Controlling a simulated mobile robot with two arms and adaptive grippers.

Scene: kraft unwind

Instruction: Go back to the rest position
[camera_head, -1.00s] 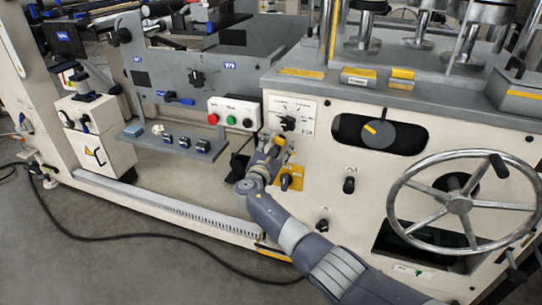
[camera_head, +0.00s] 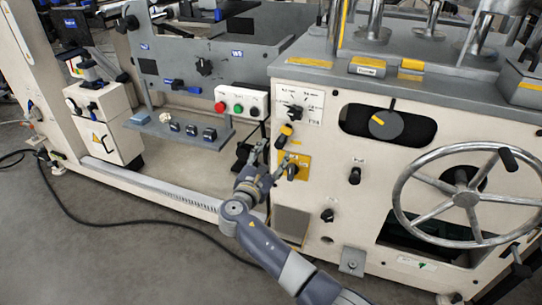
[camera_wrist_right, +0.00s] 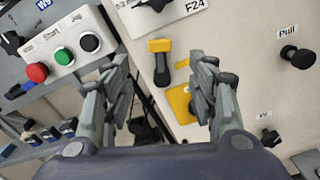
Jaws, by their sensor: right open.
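My right gripper (camera_head: 266,163) is in front of the machine's cream panel, near a yellow plate and a black-and-yellow knob. In the right wrist view my right gripper (camera_wrist_right: 163,95) has its two fingers spread wide with nothing between them. The black-and-yellow handle (camera_wrist_right: 160,62) shows beyond the fingertips, apart from them. The same handle (camera_head: 284,135) is just above the gripper in the head view. The yellow plate (camera_wrist_right: 181,103) is partly hidden behind the right-hand finger. My left gripper is in neither view.
A button box (camera_head: 241,101) with red, green and black buttons is up and left of the gripper. A large handwheel (camera_head: 467,198) juts out at the right. A grey shelf (camera_head: 180,131) holds small blocks. A black cable (camera_head: 110,226) lies on the open floor.

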